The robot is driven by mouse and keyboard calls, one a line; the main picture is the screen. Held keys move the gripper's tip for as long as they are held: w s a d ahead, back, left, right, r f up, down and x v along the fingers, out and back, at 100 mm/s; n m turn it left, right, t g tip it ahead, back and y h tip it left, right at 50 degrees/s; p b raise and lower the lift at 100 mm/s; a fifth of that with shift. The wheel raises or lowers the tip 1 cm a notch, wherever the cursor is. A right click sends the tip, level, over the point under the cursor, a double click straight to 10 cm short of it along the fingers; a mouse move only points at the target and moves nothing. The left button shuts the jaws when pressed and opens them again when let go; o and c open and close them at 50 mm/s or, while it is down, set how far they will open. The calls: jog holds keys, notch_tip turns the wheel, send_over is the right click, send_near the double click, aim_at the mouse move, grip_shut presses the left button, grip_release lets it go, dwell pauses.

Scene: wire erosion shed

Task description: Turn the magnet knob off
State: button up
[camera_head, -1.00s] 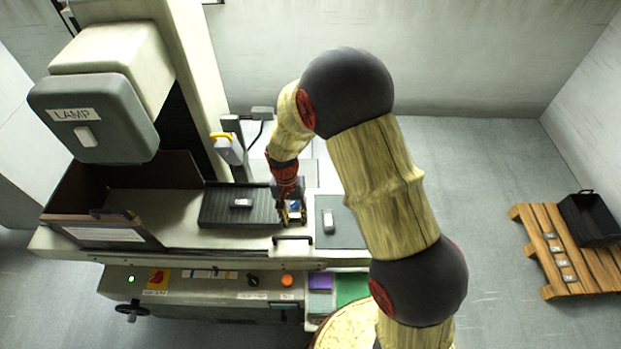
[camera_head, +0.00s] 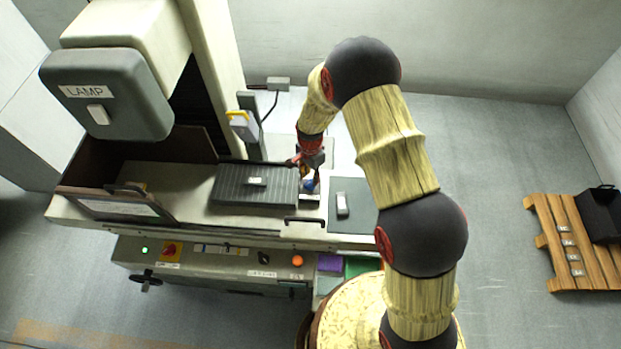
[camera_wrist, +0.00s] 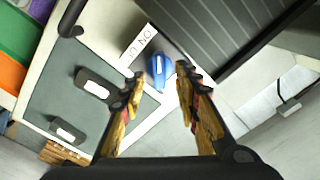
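The magnet knob (camera_wrist: 158,72) is blue with a white pointer line. It sits on a white plate beside the ribbed dark chuck, and it also shows small in the head view (camera_head: 309,186). A white label (camera_wrist: 137,46) next to it carries the word ON and a second, hard-to-read word. The pointer runs roughly up and down in the wrist view. My gripper (camera_wrist: 158,90) is open, its fingertips on either side of the knob's near end with gaps showing. It also shows over the knob in the head view (camera_head: 311,175). Contact is not visible.
The ribbed chuck (camera_head: 228,189) lies left of the knob with a small block on it. A dark mat (camera_head: 358,219) with a grey block lies right. A black handle (camera_head: 305,220) juts at the front edge. A lamp housing (camera_head: 105,92) and upright post (camera_head: 250,130) stand left.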

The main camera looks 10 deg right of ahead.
aim_at(310, 184)
jog(key=shift+f, duration=1.25)
jog(key=shift+c, duration=0.9)
grip_shut()
